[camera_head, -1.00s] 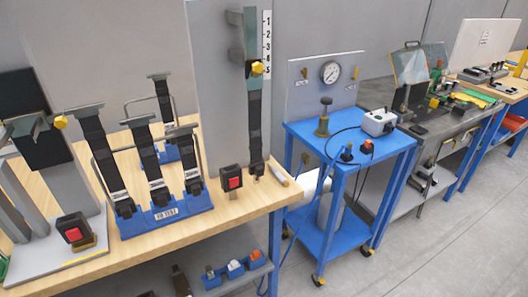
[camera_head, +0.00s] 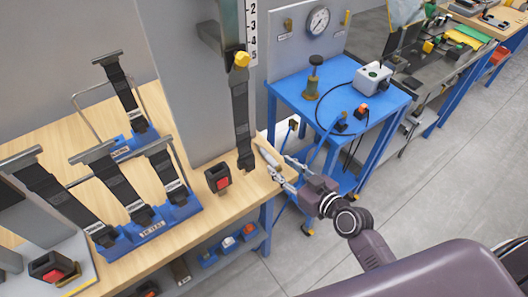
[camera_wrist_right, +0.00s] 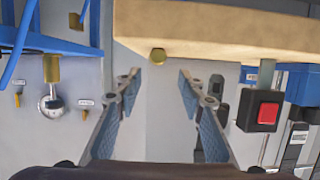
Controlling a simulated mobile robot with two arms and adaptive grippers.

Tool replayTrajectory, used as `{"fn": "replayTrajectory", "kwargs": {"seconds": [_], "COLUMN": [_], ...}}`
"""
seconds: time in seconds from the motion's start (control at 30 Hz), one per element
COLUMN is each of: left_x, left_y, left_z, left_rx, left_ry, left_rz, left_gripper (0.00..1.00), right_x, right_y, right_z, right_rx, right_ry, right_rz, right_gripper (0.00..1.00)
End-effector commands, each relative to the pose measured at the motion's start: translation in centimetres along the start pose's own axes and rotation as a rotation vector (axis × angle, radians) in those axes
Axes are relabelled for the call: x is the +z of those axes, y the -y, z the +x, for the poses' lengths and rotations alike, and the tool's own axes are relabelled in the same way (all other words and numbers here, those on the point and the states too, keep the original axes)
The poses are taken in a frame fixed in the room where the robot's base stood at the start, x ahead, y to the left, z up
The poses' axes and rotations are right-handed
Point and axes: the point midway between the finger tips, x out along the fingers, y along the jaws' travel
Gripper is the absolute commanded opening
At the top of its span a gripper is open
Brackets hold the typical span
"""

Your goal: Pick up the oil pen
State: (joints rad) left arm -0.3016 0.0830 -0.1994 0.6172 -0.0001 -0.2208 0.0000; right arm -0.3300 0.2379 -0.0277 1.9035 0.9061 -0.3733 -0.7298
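The oil pen (camera_head: 266,155) appears as a pale, slim rod lying at the right corner of the wooden workbench. In the right wrist view, which looks upside down, a brass hexagonal end (camera_wrist_right: 157,56) at the bench edge seems to be its near end. My right gripper (camera_head: 279,172) is at that corner, just off the pen, with its fingers pointing toward it. In the wrist view the gripper (camera_wrist_right: 158,80) is open, its two fingers apart with nothing between them. The pen's far part is hidden there. My left gripper is not in view.
A red-button box (camera_head: 218,178) and a hanging black strap (camera_head: 241,120) stand close to the pen on the wooden bench (camera_head: 215,215). A blue cart (camera_head: 290,90) with a gauge panel is just right of the corner. Blue strap holders fill the bench's left.

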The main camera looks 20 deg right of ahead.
Motion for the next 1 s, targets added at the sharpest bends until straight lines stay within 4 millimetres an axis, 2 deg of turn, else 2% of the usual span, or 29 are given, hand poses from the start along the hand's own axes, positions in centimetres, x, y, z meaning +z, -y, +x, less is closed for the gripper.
{"fn": "replayTrajectory", "kwargs": {"seconds": [0.6, 0.9, 1.0], "left_x": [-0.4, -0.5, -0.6], "left_y": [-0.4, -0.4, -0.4], "left_z": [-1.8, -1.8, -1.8], "left_rx": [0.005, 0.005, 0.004], "left_ry": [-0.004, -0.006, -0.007], "left_rz": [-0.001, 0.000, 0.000], "left_gripper": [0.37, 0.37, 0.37], "right_x": [0.3, 0.3, 0.4], "right_y": [-0.2, -0.2, -0.2], "right_z": [6.6, 7.0, 7.0], "right_rx": [0.000, 0.000, 0.000], "right_ry": [0.003, 0.003, 0.004], "right_rz": [0.002, 0.001, 0.001], "right_gripper": [0.36, 0.36, 0.26]}}
